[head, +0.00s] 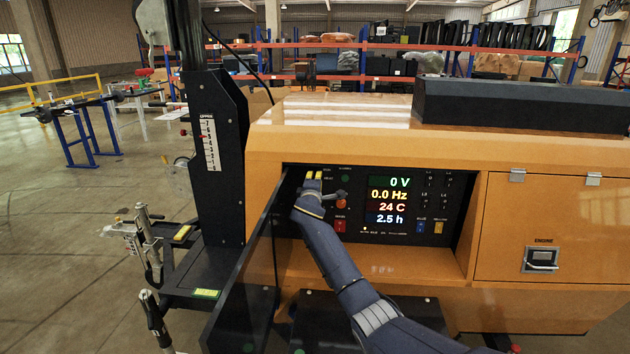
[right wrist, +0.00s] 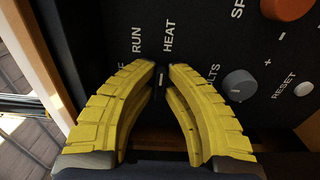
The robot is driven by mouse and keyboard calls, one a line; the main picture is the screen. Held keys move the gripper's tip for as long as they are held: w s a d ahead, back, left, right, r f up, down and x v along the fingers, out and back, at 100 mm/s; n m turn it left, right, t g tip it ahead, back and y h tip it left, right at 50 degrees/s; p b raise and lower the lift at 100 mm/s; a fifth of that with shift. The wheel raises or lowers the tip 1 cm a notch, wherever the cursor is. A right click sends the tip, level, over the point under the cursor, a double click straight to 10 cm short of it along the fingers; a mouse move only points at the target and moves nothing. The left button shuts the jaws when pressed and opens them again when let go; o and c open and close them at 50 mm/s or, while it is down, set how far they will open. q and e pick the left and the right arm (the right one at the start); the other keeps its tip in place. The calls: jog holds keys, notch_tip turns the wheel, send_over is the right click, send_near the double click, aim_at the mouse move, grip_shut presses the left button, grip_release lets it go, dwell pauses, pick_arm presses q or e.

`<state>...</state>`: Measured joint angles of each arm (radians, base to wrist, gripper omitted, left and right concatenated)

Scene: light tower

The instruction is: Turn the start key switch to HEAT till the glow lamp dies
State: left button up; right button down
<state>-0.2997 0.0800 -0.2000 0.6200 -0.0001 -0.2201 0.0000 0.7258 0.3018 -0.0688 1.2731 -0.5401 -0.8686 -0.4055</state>
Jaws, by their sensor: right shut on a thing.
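The start key switch (right wrist: 162,78) is mostly hidden between the yellow fingertips of my right gripper (right wrist: 163,72). A pale mark on it shows between the tips, below the words RUN and HEAT; I cannot tell exactly which position it points to. In the head view my right gripper (head: 313,178) is at the upper left of the black control panel (head: 400,238), shut on the switch. A small pale light (head: 365,228) is lit low on the panel; its label is too small to read, so I cannot tell whether it is the glow lamp. My left gripper is not in view.
The display (head: 389,200) reads 0 V, 0.0 Hz, 24 C, 2.5 h. An orange knob (head: 341,204) and a grey VOLTS knob (right wrist: 239,85) sit near my gripper. An open dark panel door (head: 250,285) stands left of my forearm. The closed engine door (head: 560,215) is at right.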

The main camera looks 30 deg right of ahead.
jog(key=shift+s+d, duration=0.15)
jog(key=shift+d, duration=0.35)
jog(key=c, duration=1.5)
grip_release()
jog(key=shift+s+d, duration=0.15)
jog(key=shift+a, duration=0.55)
jog(key=v, duration=1.1)
jog(key=shift+s+a, duration=0.1)
jog(key=shift+s, duration=0.15)
